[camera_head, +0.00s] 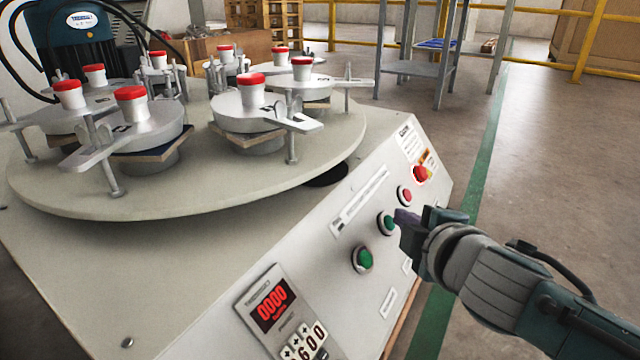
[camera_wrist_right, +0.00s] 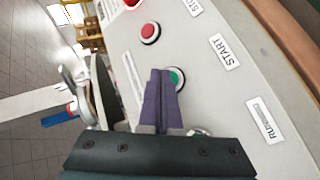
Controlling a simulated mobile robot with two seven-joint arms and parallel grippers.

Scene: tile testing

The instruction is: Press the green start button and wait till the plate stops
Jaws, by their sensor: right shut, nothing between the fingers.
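The closed tips also show in the right wrist view (camera_wrist_right: 161,74). The round plate (camera_head: 240,172) lies on top of the machine and carries several red-capped holders. My left gripper is not in view.
A second green button (camera_head: 364,259) sits nearer on the panel. A red button (camera_head: 404,195) and a red emergency knob (camera_head: 421,173) sit farther along. A red display (camera_head: 272,304) reads 0000.

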